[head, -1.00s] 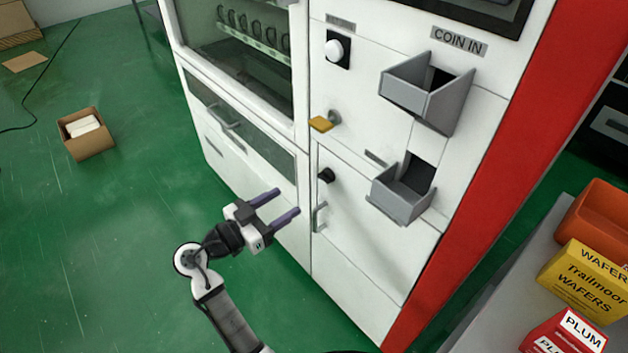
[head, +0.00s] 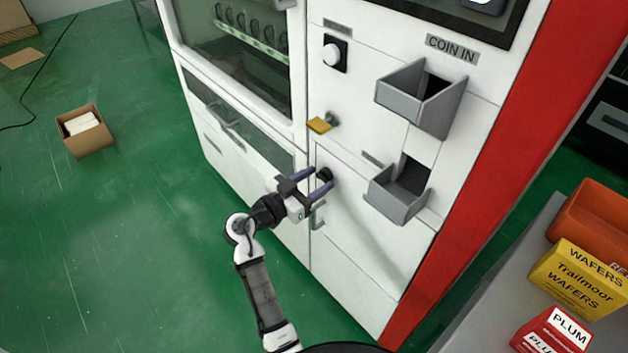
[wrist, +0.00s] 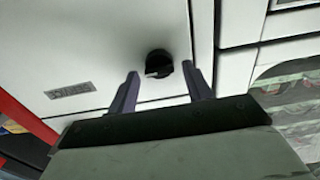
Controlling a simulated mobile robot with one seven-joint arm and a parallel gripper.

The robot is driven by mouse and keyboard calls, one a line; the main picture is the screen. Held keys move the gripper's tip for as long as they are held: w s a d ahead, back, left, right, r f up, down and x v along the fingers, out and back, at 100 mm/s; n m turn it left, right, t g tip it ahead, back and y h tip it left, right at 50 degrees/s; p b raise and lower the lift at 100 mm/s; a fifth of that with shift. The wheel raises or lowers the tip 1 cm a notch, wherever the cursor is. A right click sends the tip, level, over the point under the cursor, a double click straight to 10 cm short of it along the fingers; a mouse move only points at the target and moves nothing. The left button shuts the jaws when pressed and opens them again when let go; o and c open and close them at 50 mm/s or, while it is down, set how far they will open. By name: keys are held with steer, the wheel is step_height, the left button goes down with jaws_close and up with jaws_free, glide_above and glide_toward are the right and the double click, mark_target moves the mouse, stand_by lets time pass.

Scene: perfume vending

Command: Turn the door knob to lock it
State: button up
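The black door knob (head: 325,174) sits on the small white lower door (head: 365,245) of the vending machine. In the wrist view the knob (wrist: 158,63) shows a pale mark on its face and lies just beyond the fingertips, between their lines. My gripper (head: 321,180) is open, its two purple-grey fingers pointing at the door. In the wrist view my gripper (wrist: 160,80) has a clear gap between its fingers, with nothing held. In the head view the fingertips overlap the knob's edge; I cannot tell whether they touch it.
A grey handle (head: 318,214) is just below my gripper. A grey tray (head: 398,196) juts out to the right, and the larger coin tray (head: 420,100) is above it. A key with a yellow tag (head: 319,125) sticks out above the knob.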

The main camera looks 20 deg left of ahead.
steer(key=c, duration=0.8)
steer(key=shift+n, duration=0.4)
steer(key=n+p, duration=0.1)
steer(key=n, duration=0.3)
steer(key=n+p, duration=0.2)
steer(key=n, duration=0.2)
steer(key=shift+n, duration=0.3)
steer(key=n+p, duration=0.3)
steer(key=n, duration=0.2)
steer(key=shift+w+a+p, duration=0.1)
steer(key=shift+a+p, duration=0.05)
steer(key=shift+p, duration=0.2)
steer(key=shift+f+n+p, duration=0.15)
steer(key=shift+n+p, duration=0.95)
steer(key=shift+n, duration=0.6)
